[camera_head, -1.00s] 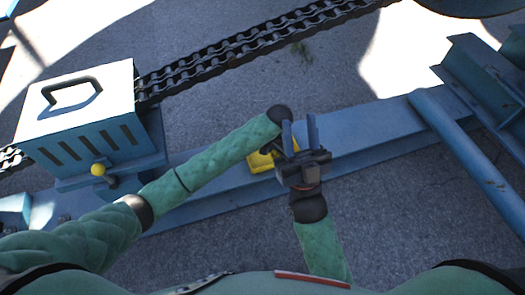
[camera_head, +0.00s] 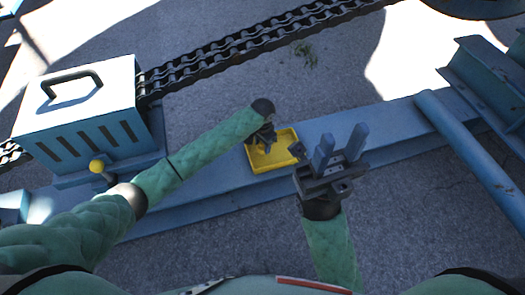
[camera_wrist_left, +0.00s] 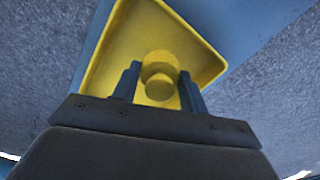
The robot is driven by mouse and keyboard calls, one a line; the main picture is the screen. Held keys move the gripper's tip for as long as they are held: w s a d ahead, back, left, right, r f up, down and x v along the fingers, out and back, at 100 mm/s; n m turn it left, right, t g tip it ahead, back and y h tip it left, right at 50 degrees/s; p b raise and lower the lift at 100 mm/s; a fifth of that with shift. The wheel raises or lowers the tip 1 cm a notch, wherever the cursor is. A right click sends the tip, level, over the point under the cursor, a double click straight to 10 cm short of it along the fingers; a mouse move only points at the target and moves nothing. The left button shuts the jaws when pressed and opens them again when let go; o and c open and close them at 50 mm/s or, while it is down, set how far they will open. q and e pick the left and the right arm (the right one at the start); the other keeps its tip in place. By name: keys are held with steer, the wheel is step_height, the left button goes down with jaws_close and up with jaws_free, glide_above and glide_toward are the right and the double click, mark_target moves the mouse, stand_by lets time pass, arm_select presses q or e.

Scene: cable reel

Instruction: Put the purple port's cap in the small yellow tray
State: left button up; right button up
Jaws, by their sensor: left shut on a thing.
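The small yellow tray (camera_head: 288,157) lies on the blue beam, and it fills much of the left wrist view (camera_wrist_left: 120,50). My left gripper (camera_head: 265,141) is over the tray's left part, pointing down into it. In the left wrist view its fingers (camera_wrist_left: 158,80) are shut on a round, stepped yellow cap (camera_wrist_left: 160,68), close above the tray floor. Whether the cap touches the floor cannot be told. My right gripper (camera_head: 339,147) is open and empty, just right of the tray. No purple port can be seen.
A blue slotted box (camera_head: 85,120) with a black handle and a yellow knob (camera_head: 97,166) stands at the left. A heavy chain (camera_head: 230,57) runs across the back. A blue pipe (camera_head: 465,150) crosses at the right. The beam (camera_head: 385,125) is bare between the right gripper and the pipe.

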mark_target(263, 150)
arm_select(q)
step_height(263, 150, down, 4)
steer(key=shift+r+b, duration=0.1)
steer(key=shift+b, duration=0.55)
steer(key=o, duration=1.1)
